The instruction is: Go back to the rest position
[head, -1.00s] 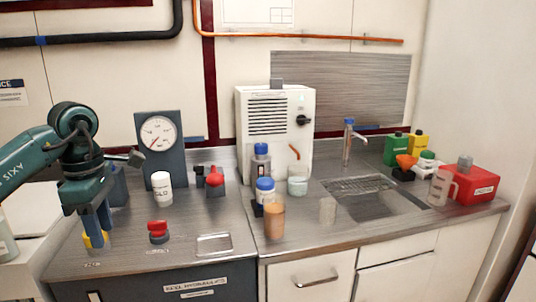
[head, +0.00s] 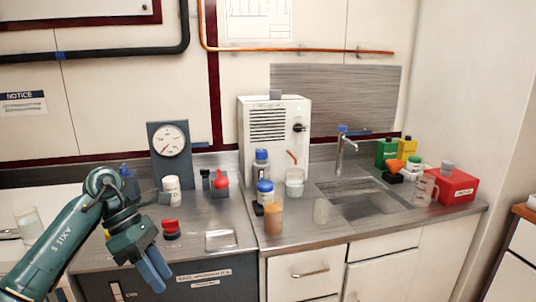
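My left gripper (head: 157,270) has blue fingers that lie close together with nothing seen between them. It hangs in front of the dark counter front, below the worktop edge and apart from the things on the counter. My teal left arm comes in from the lower left and hides part of the left worktop. My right gripper is out of view.
On the left worktop stand a red button (head: 171,229), a flat metal dish (head: 220,240), a white bottle (head: 172,190) and a dial gauge (head: 170,141). Bottles and an amber cup (head: 273,218) stand before the white machine (head: 275,130). A sink (head: 363,200) and red box (head: 453,187) are at right.

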